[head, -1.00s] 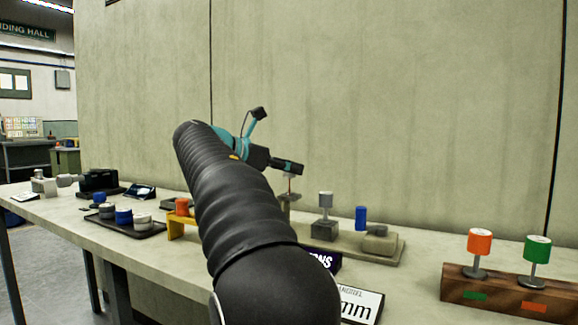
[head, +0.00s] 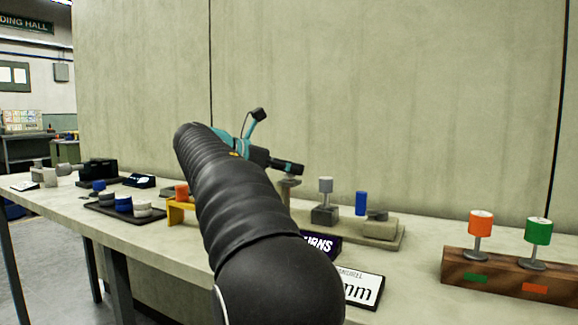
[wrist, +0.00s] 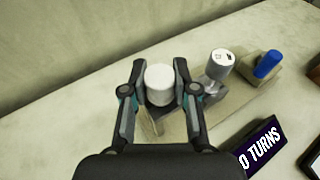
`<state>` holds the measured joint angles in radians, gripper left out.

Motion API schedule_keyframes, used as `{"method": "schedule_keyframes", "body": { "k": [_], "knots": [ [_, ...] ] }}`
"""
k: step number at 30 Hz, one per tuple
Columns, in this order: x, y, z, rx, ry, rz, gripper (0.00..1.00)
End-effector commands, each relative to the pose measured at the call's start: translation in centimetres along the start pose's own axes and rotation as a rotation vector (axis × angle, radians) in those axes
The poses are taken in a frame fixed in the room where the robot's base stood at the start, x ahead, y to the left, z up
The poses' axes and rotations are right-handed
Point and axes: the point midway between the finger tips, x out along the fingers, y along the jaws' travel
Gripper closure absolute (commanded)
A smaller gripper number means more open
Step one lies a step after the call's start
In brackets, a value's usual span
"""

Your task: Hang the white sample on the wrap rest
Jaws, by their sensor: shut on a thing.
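The white sample (wrist: 160,84) is a short white cylinder between the two fingers of my gripper (wrist: 158,75) in the wrist view. The fingers are shut on its sides. In the head view my gripper (head: 288,168) is over the left end of a beige base plate (head: 398,242), and my arm hides part of that end. A small pale form shows just under the gripper there; I cannot tell sample from post. The plate carries a grey cylinder (head: 325,186) on a block and an upright blue cylinder (head: 361,203). I cannot tell which part is the wrap rest.
A dark TURNS sign (wrist: 262,147) stands in front of the plate. A wooden rack (head: 492,277) with orange and green spools is at the right. A dark tray (head: 100,208) with several discs and a yellow stand (head: 174,214) are at the left. A wall rises behind.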

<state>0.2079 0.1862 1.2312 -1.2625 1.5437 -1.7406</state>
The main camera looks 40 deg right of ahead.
Motion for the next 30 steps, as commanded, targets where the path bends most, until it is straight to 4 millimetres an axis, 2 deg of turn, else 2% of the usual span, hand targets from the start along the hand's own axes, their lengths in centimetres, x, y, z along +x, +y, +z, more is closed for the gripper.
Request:
{"method": "schedule_keyframes", "body": {
  "k": [5,6,9,20,26,30],
  "knots": [
    [0.2,0.0,-0.6,0.0,0.0,0.0,1.0],
    [0.2,0.0,-0.6,0.0,0.0,0.0,0.67],
    [0.2,0.0,-0.5,0.0,0.0,0.0,0.43],
    [-0.1,0.0,-0.5,0.0,0.0,0.0,0.43],
    [-2.6,0.1,-0.6,0.0,0.0,0.004,0.43],
    [-5.5,0.1,-0.6,0.0,0.0,0.004,0.43]
  ]
}}
